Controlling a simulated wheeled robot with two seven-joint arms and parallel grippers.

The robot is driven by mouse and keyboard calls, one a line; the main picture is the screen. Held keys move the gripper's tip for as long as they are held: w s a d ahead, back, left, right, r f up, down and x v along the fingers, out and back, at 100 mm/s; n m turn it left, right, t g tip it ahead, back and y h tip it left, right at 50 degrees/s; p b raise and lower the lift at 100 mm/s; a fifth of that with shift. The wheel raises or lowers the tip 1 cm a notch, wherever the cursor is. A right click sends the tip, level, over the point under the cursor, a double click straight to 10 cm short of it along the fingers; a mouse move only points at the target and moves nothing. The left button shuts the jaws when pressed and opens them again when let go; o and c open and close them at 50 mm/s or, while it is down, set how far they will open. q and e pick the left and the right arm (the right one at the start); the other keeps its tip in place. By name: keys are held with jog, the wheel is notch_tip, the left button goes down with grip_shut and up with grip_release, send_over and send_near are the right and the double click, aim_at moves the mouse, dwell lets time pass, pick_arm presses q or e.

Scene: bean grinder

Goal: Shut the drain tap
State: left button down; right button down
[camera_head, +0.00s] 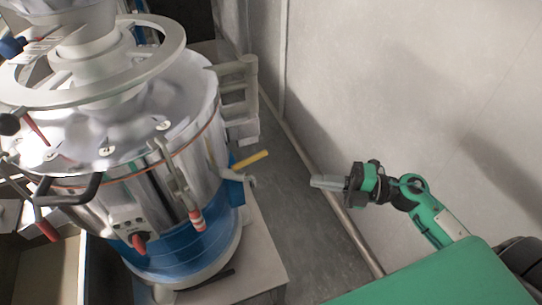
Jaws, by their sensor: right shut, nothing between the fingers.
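A large shiny metal bean grinder (180,150) with a blue lower body fills the left of the head view. A small tap with a yellow handle (251,159) sticks out from its right side, low down, above a blue fitting (231,174). The yellow handle points right and slightly up, away from the drum. My right gripper (314,182) is shut and empty. It is to the right of the tap, apart from it, with its fingers pointing left toward the machine. My left gripper is not in view.
The machine stands on a pale base (262,262). A pale wall (400,80) with a pipe (318,168) along its foot runs behind my right arm. Dark floor (285,190) lies between wall and machine. A red-handled lever (196,218) hangs on the drum's front.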

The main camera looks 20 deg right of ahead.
jog(key=p, duration=0.5)
send_near(253, 161)
jog(key=a, duration=0.4)
jog(key=shift+w+a+r+p, duration=0.1)
jog(key=shift+w+a+p, duration=0.1)
jog(key=shift+w+p, duration=0.25)
jog(key=shift+w+a+p, duration=0.2)
jog(key=shift+w, duration=0.4)
jog(key=shift+w+a, duration=0.1)
jog(key=shift+w, duration=0.25)
jog(key=shift+f+n, duration=0.2)
jog(key=shift+n, duration=0.1)
